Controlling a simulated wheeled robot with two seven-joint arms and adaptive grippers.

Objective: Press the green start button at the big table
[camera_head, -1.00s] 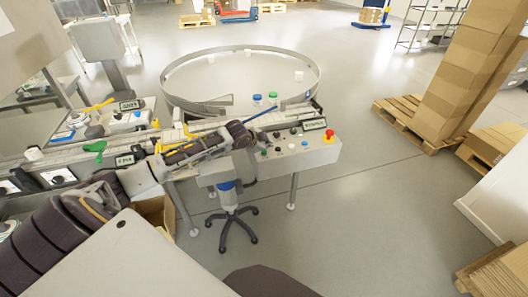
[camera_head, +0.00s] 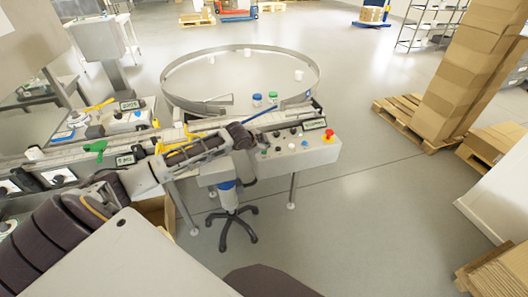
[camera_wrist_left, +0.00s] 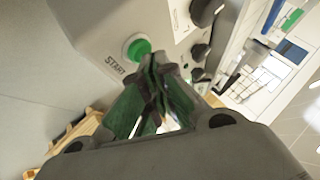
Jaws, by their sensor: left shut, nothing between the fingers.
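The green start button (camera_wrist_left: 138,48) sits on a grey control panel face (camera_wrist_left: 90,20), with the word START beside it. My left gripper (camera_wrist_left: 158,64) is shut and empty, its fingertips just right of and below the button in the left wrist view. Whether they touch it I cannot tell. In the head view my left gripper (camera_head: 247,142) is at the left end of the control box (camera_head: 318,154) on the big round table's near side; the green button (camera_head: 264,153) is small there, close to the fingers. My right gripper is not in view.
A red emergency button (camera_head: 328,135) is at the box's right end. Other knobs and buttons lie between. The round table (camera_head: 172,82) carries several small jars. A conveyor line (camera_head: 75,152) runs left under my arm.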

